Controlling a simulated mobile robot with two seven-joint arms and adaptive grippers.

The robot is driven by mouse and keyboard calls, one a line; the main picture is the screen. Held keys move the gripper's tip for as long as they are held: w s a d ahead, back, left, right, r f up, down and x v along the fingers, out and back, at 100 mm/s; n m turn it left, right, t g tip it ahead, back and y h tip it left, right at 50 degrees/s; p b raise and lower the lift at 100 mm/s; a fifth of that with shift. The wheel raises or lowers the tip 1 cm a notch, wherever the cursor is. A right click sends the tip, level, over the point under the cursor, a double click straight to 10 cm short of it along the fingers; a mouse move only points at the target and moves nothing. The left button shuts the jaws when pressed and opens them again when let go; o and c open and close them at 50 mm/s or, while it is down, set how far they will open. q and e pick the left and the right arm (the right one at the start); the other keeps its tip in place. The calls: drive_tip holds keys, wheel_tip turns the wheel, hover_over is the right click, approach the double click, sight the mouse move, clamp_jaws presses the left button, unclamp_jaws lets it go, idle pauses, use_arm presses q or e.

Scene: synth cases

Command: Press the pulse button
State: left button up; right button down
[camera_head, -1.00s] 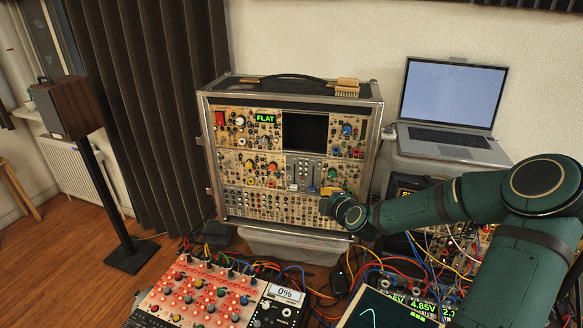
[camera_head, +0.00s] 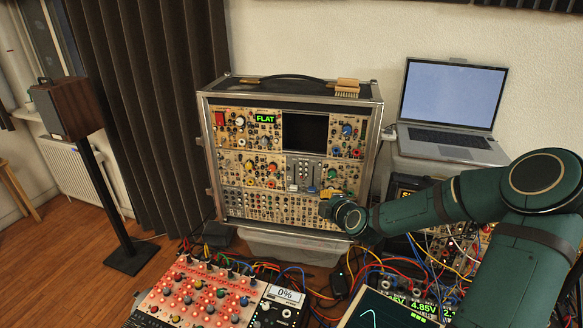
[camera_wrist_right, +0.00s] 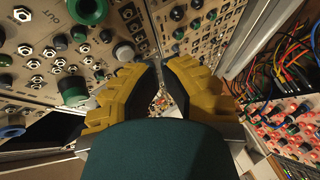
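The synth case (camera_head: 376,150) stands upright, its panels full of knobs, jacks and small buttons. I cannot make out which part is the pulse button; no such label is readable. My right gripper (camera_head: 322,208) is in front of the lower right part of the case. In the right wrist view its yellow fingers with dark pads (camera_wrist_right: 160,66) stand apart with an empty gap between them. A round grey cap (camera_wrist_right: 124,51) and a green knob (camera_wrist_right: 72,90) show left of the fingers. I cannot tell whether the fingertips touch the panel. My left gripper is not in view.
A laptop (camera_head: 450,105) stands open right of the case. A brush (camera_head: 347,87) lies on the case top. A red-lit knob panel (camera_head: 195,295), a 0% display (camera_head: 287,294) and tangled cables lie in front, below my arm. A speaker (camera_head: 68,108) stands far left.

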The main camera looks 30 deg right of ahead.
drive_tip(key=shift+s, duration=0.1)
drive_tip(key=shift+s+a, duration=2.05)
drive_tip(key=shift+s, duration=0.05)
